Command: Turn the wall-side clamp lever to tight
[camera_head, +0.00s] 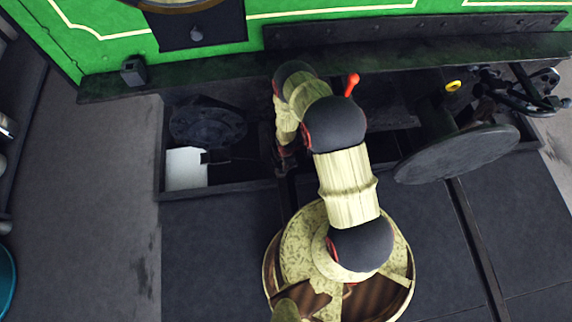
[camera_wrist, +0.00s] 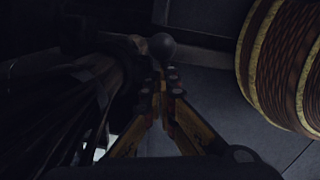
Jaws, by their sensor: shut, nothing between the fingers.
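In the wrist view my gripper (camera_wrist: 166,84) has its two fingers brought together at the tips, with nothing between them. A dark round knob (camera_wrist: 162,45) shows just beyond the fingertips; I cannot tell whether they touch it or whether it belongs to the clamp lever. In the head view a red-orange handle (camera_head: 352,84) stands up just right of my arm, below the green bodywork; I cannot tell if it is the lever. My arm hides most of the area around my gripper in the head view, and the wrist view is very dark.
A green tram body (camera_head: 345,30) with a dark beam runs across the back. Round buffers stand left (camera_head: 208,122) and right (camera_head: 458,153). A yellow ring (camera_head: 453,86) sits near the right buffer. A white sheet (camera_head: 187,167) lies in the floor recess. Dark floor at lower left is clear.

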